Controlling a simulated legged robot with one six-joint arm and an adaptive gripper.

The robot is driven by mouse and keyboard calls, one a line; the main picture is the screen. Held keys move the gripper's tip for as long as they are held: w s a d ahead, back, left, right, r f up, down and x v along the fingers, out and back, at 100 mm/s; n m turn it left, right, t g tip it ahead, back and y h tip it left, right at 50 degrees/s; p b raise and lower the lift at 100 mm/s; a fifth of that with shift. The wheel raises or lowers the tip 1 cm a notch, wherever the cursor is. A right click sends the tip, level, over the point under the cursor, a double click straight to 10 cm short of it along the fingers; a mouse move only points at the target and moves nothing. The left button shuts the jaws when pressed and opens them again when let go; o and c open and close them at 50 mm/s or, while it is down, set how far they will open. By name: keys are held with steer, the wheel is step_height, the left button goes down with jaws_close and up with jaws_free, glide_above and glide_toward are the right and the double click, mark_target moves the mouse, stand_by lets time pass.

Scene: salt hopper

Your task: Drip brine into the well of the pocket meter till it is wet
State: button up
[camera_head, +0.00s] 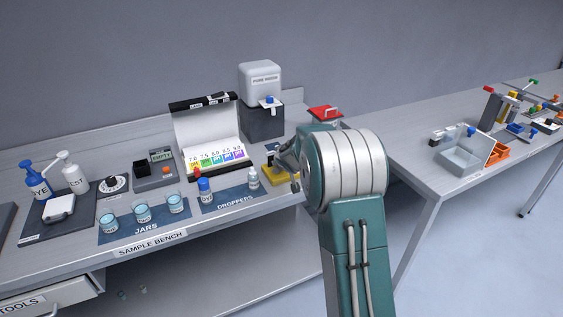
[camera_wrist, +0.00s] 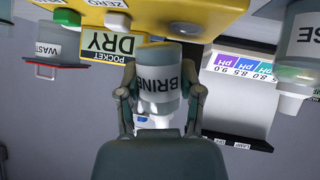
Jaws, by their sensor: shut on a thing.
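My gripper (camera_wrist: 160,100) is shut on the brine bottle (camera_wrist: 160,75), a pale dropper bottle with a BRINE label. In the wrist view the bottle points the same way as the standing bottle beside it, its white cap towards my palm. The yellow pocket meter (camera_wrist: 205,18) is close beyond the bottle's far end; I cannot tell whether they touch. Its display (camera_wrist: 107,45) reads DRY. In the head view my gripper (camera_head: 290,172) is beside the meter (camera_head: 272,178) at the bench's right end. My arm hides the held bottle there.
A bottle (camera_head: 253,178) and a blue-capped DYE dropper (camera_head: 205,192) stand left of the meter on the droppers mat (camera_head: 228,201). The pH chart stand (camera_head: 205,140) and water dispenser (camera_head: 262,90) are behind.

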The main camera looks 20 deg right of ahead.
steer(key=shift+a, duration=0.6)
steer(key=shift+s+d+g, duration=0.2)
steer(key=shift+d+g, duration=0.1)
steer(key=shift+d, duration=0.3)
steer(key=g, duration=0.1)
steer(key=n+g+h, duration=0.1)
steer(key=shift+s+a+f+g+h, duration=0.1)
steer(key=shift+s+f+g+h, duration=0.1)
steer(key=shift+s+g+h, duration=0.15)
steer(key=g, duration=0.1)
steer(key=s+d+n+g+h, duration=0.1)
steer(key=shift+f+g+h, duration=0.15)
steer(key=shift+g+h, duration=0.1)
steer(key=shift+g, duration=0.1)
steer(key=shift+s+n+g+h, duration=0.15)
steer(key=shift+n+g+h, duration=0.5)
steer(key=shift+g, duration=0.35)
steer(key=shift+s+d+n+g+h, duration=0.15)
steer(key=shift+n+g+h, duration=0.3)
steer(key=shift+g+h, duration=0.45)
steer(key=g+h, duration=0.1)
steer(key=r+n+g+h, duration=0.1)
steer(key=g, duration=0.1)
steer(key=shift+r+n+g+h, duration=0.15)
steer(key=shift+n+g+h, duration=0.15)
steer(key=shift+h, duration=0.05)
stand_by(0.5)
